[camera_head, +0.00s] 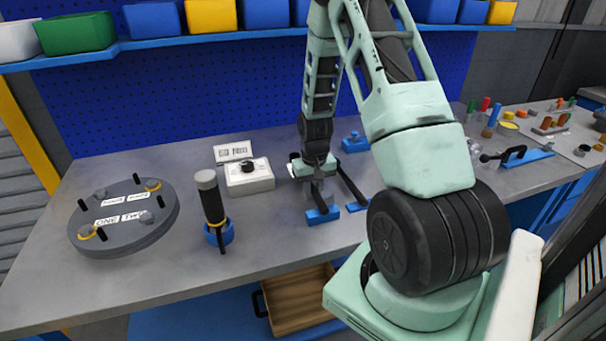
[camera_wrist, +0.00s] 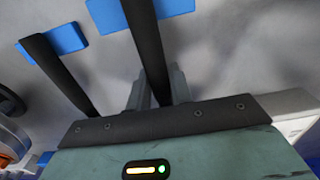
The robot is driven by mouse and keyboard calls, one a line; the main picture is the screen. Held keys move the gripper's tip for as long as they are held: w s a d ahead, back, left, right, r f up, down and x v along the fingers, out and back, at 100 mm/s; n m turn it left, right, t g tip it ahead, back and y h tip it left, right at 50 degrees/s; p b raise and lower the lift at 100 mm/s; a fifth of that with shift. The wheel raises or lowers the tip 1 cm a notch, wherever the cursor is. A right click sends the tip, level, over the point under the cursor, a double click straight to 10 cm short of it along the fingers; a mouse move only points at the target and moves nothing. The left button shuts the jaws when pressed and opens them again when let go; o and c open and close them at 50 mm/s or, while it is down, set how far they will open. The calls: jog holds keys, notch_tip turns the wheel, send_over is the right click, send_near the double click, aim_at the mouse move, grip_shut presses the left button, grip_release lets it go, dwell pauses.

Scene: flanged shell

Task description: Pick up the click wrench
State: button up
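Two black bar-shaped tools lie side by side over blue holder blocks on the grey bench. I cannot tell by marking which is the click wrench. In the wrist view, one black bar (camera_wrist: 147,45) runs between my gripper's grey fingers (camera_wrist: 158,92); the other black bar (camera_wrist: 58,72) lies to the left, apart from the fingers. In the head view my gripper (camera_head: 319,190) points down at the bench, behind a front blue block (camera_head: 323,215). The other bar (camera_head: 351,185) shows to its right. The fingers sit close on both sides of the first bar; whether they grip it is unclear.
A white box with a black knob (camera_head: 249,177) stands left of my gripper. Further left are a black-handled tool in a blue ring (camera_head: 213,205) and a round grey flange plate (camera_head: 125,225). A blue block (camera_head: 355,144) lies behind. The bench's front left is clear.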

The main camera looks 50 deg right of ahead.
grip_shut()
jog(key=shift+r, duration=0.1)
jog(key=shift+r, duration=0.2)
notch_tip(320, 180, up, 10)
jog(key=shift+f+b, duration=0.25)
jog(key=shift+b, duration=0.25)
